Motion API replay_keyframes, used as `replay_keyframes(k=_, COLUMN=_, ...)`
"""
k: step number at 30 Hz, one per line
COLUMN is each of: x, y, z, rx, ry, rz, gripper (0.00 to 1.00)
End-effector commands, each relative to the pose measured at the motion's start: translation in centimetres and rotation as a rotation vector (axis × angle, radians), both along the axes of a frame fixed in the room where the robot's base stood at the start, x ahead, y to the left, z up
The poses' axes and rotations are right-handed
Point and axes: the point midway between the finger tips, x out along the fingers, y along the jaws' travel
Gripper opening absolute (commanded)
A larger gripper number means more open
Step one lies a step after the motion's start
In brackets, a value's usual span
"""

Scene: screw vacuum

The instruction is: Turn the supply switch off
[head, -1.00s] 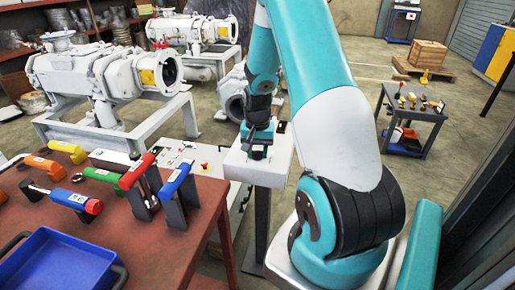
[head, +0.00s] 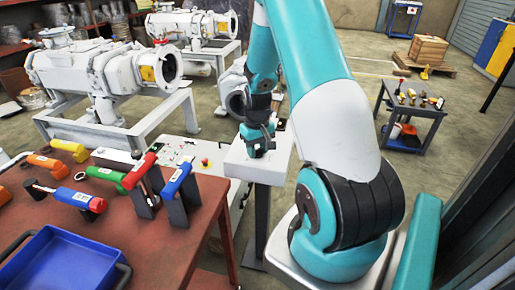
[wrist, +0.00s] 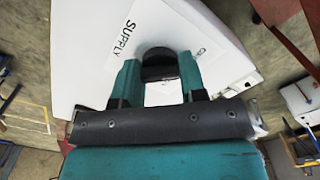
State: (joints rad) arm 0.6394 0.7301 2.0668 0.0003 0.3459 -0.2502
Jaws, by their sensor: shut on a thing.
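The supply box (head: 272,173) is a white box on a post, right of the red table in the head view. In the wrist view its white face (wrist: 92,75) carries a label reading "SUPPLY". The dark, round-topped switch knob (wrist: 158,72) stands between the teal fingers of my gripper (wrist: 158,64). My gripper is shut on this knob, one finger on each side. In the head view my gripper (head: 258,150) is down at the box top and hides the knob. The switch's position marks are covered or unreadable.
The red table (head: 185,245) at left holds several coloured tools and a blue tray (head: 65,262). A panel with a red button (head: 205,162) sits just left of the box. White vacuum pumps (head: 95,75) stand behind. A cart (head: 415,112) is at right, with open floor between.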

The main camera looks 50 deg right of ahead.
Motion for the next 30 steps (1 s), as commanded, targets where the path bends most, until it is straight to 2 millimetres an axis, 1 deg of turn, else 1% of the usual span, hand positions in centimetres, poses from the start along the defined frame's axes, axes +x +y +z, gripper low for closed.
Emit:
replay_keyframes(k=14, x=0.2, y=-0.1, z=0.2, rx=-0.004, ry=-0.006, rz=0.014, gripper=0.15)
replay_keyframes(k=15, x=0.2, y=-0.1, z=0.2, rx=-0.004, ry=-0.006, rz=0.014, gripper=0.47)
replay_keyframes(k=17, x=0.2, y=-0.1, z=0.2, rx=-0.003, ry=-0.005, rz=0.013, gripper=0.61)
replay_keyframes(k=18, x=0.1, y=-0.1, z=0.1, rx=-0.003, ry=-0.004, rz=0.013, gripper=0.64)
replay_keyframes(k=26, x=0.1, y=0.0, z=0.2, rx=-0.001, ry=-0.003, rz=0.012, gripper=0.64)
replay_keyframes(k=29, x=0.1, y=-0.1, z=0.8, rx=-0.002, ry=-0.003, rz=0.012, gripper=0.64)
replay_keyframes(k=30, x=0.1, y=-0.1, z=1.4, rx=-0.003, ry=-0.005, rz=0.012, gripper=0.64)
